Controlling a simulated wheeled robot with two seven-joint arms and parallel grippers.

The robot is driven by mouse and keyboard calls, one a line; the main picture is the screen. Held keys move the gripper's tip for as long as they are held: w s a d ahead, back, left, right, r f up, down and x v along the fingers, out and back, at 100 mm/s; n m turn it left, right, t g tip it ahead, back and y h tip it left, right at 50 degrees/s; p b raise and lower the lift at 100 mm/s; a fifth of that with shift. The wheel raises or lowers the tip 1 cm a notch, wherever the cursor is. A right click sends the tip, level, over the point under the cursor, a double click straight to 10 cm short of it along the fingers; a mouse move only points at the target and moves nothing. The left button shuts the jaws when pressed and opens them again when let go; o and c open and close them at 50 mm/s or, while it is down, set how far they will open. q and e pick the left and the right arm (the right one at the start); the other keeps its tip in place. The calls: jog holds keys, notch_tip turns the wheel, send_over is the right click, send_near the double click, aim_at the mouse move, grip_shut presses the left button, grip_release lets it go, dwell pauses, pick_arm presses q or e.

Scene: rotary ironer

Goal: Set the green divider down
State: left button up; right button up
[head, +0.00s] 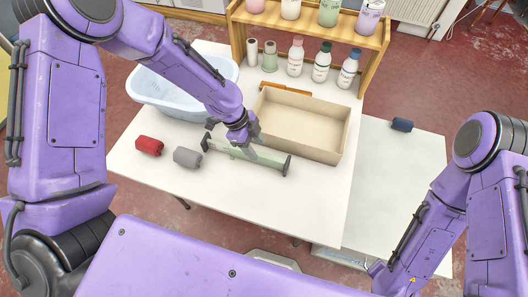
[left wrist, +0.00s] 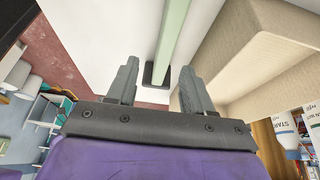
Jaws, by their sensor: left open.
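The green divider (head: 262,158), a pale green bar with dark end feet, lies in front of the tan bin and appears to stand on the white table (head: 235,192). My left gripper (head: 243,140) is over the middle of the divider and hides part of it. In the left wrist view the left gripper (left wrist: 157,66) has its two fingers apart, with the green divider (left wrist: 176,28) showing beyond and between them. I cannot tell whether the fingers touch it. My right arm shows at the right, but its gripper is out of view.
The open tan bin (head: 335,137) stands just behind the divider. A pale blue tub (head: 165,95) is at the back left. A red roll (head: 149,146) and a grey roll (head: 187,157) lie left. A wooden shelf (head: 368,40) with bottles stands behind. A navy roll (head: 402,125) lies right.

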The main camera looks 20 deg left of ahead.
aim_at(261, 154)
pick_arm(q)
jog(key=x, duration=0.2)
jog(key=p+x, duration=0.1)
jog(key=x, duration=0.2)
jog(key=p+x, duration=0.1)
jog(key=x, duration=0.1)
jog(key=shift+w+a+f, duration=0.15)
jog(key=shift+w+f, duration=0.1)
jog(key=shift+w, duration=0.1)
jog(key=shift+f, duration=0.25)
grip_shut()
